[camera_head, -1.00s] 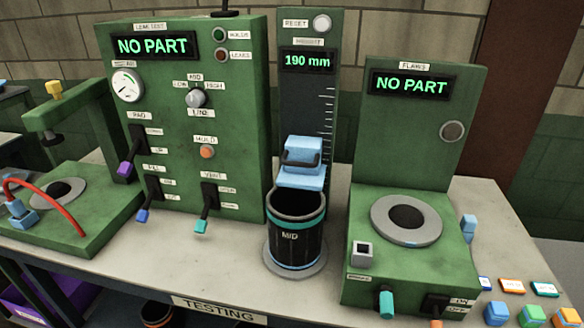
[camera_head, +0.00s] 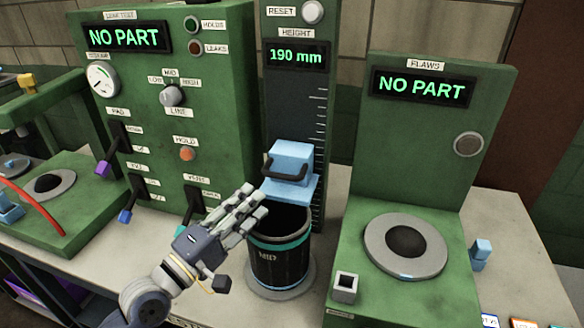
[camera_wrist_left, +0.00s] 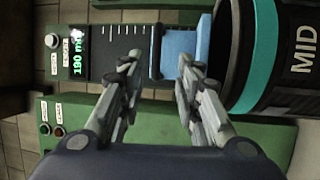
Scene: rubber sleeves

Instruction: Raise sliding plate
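The light blue sliding plate (camera_head: 290,187) sits on the height gauge column (camera_head: 297,110), with a blue block and dark handle (camera_head: 288,162) on top. It rests at the rim of a black sleeve (camera_head: 278,258) marked MID with teal bands. The gauge display reads 190 mm. My left gripper (camera_head: 252,204) is in front of the sleeve's upper left, just below and left of the plate. In the left wrist view its fingers (camera_wrist_left: 158,68) are spread apart with nothing between them, and the plate (camera_wrist_left: 180,52) shows beyond. My right gripper is not in view.
The leak test panel (camera_head: 165,110) with several levers stands left of the gauge. The flaws station (camera_head: 405,245) with a round grey ring stands close on the right, its display reading NO PART. A red cable arches at the far left.

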